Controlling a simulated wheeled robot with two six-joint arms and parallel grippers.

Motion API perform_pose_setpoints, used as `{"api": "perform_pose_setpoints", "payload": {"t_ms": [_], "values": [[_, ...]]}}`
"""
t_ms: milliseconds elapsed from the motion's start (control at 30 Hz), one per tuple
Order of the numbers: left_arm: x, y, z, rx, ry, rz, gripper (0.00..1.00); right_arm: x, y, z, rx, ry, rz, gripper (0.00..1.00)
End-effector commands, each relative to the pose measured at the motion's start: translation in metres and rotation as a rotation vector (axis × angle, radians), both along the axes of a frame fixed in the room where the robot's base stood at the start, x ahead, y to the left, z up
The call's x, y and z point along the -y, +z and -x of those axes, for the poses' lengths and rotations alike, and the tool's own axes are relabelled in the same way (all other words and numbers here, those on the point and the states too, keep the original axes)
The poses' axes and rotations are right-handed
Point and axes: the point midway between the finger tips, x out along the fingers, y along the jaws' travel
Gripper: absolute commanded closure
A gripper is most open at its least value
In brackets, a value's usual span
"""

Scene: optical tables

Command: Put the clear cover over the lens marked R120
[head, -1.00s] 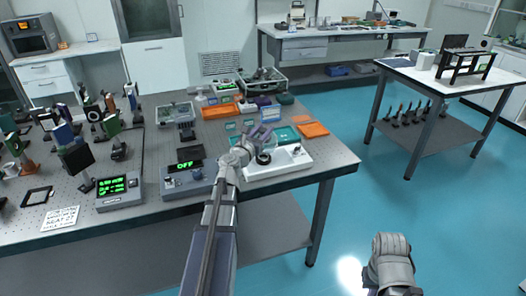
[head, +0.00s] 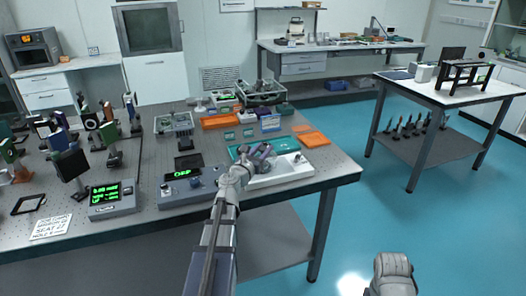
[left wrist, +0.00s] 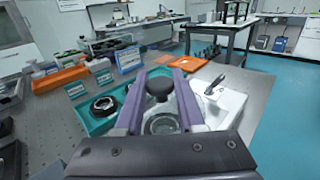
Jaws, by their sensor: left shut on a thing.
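The clear cover (left wrist: 161,122) is a small glass dome with a dark round knob, in the left wrist view. My left gripper (left wrist: 158,88) has its two purple fingers shut on it at the knob. In the head view the same gripper (head: 261,154) is over the teal and white trays, and the cover is too small to make out. A black ring-mounted lens (left wrist: 104,104) lies on the teal tray (left wrist: 88,122), left of the cover. I cannot read any R120 mark. My right arm shows at the lower right, but its fingers are not in view.
The white tray (head: 290,168) lies near the table's front right edge, with a small dark tool (left wrist: 214,85) on it. Boxes with lit displays (head: 112,197) stand to the left. The aisle floor on the right is clear.

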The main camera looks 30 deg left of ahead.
Motion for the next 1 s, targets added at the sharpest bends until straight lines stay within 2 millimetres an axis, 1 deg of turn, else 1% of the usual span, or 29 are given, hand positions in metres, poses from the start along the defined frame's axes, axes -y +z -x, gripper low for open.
{"api": "perform_pose_setpoints", "payload": {"t_ms": [33, 300, 433, 467, 500, 700, 733, 1000], "values": [[0.0000, -0.0035, 0.0000, 0.000, 0.000, 0.000, 1.00, 0.0000, -0.0035, 0.0000, 0.000, 0.000, 0.000, 1.00], [0.0000, -0.0113, 0.0000, 0.000, 0.000, 0.000, 1.00, 0.0000, -0.0114, 0.0000, 0.000, 0.000, 0.000, 1.00], [0.0000, -0.0111, 0.0000, 0.000, 0.000, 0.000, 1.00, -0.0001, -0.0112, 0.0000, 0.000, 0.000, 0.000, 1.00], [0.0000, -0.0110, 0.0000, 0.000, 0.000, 0.000, 0.61, 0.0001, -0.0111, 0.0000, 0.000, 0.000, 0.000, 1.00], [0.0000, -0.0110, 0.0000, 0.000, 0.000, 0.000, 0.56, 0.0001, -0.0111, 0.0000, 0.000, 0.000, 0.000, 1.00], [0.0000, -0.0110, 0.0000, 0.000, 0.000, 0.000, 0.34, 0.0001, -0.0110, 0.0000, 0.000, 0.000, 0.000, 1.00], [0.0000, -0.0110, 0.0000, 0.000, 0.000, 0.000, 0.32, 0.0001, -0.0110, 0.0000, 0.000, 0.000, 0.000, 1.00], [0.0000, -0.0103, 0.0000, 0.000, 0.000, 0.000, 0.32, 0.0000, -0.0103, 0.0000, 0.000, 0.000, 0.000, 1.00]]}}
